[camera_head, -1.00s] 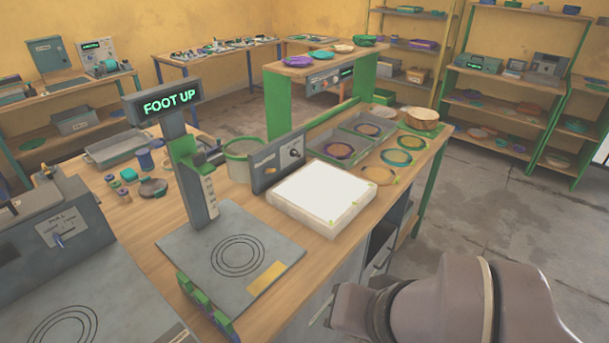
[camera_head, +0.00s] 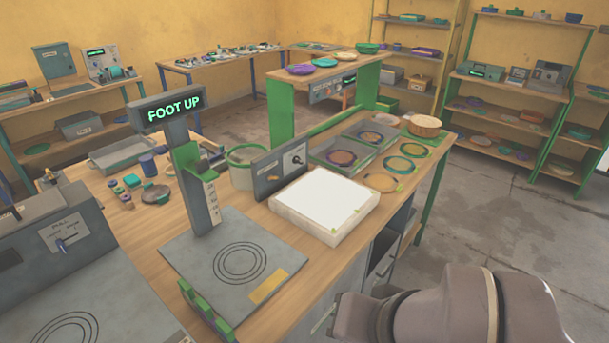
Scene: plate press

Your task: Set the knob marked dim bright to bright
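A grey control panel (camera_head: 268,178) stands upright on the wooden bench, behind a white light box (camera_head: 322,203). A round knob with a pale pointer (camera_head: 295,159) is on the panel's right part. A smaller brownish control (camera_head: 272,179) is to its left. The panel's lettering is too small to read, so I cannot tell which control is marked dim bright or its setting. The light box top looks bright white. My gripper (camera_head: 352,316) shows only in part at the bottom edge, well in front of the panel and apart from it. Its fingers cannot be made out.
A press stand with a "FOOT UP" display (camera_head: 172,109) and a grey plate (camera_head: 225,283) stands left of the light box. A green-rimmed bucket (camera_head: 241,167) is behind the panel. Trays (camera_head: 336,160) and rings (camera_head: 411,149) lie to the right. Floor is clear at right.

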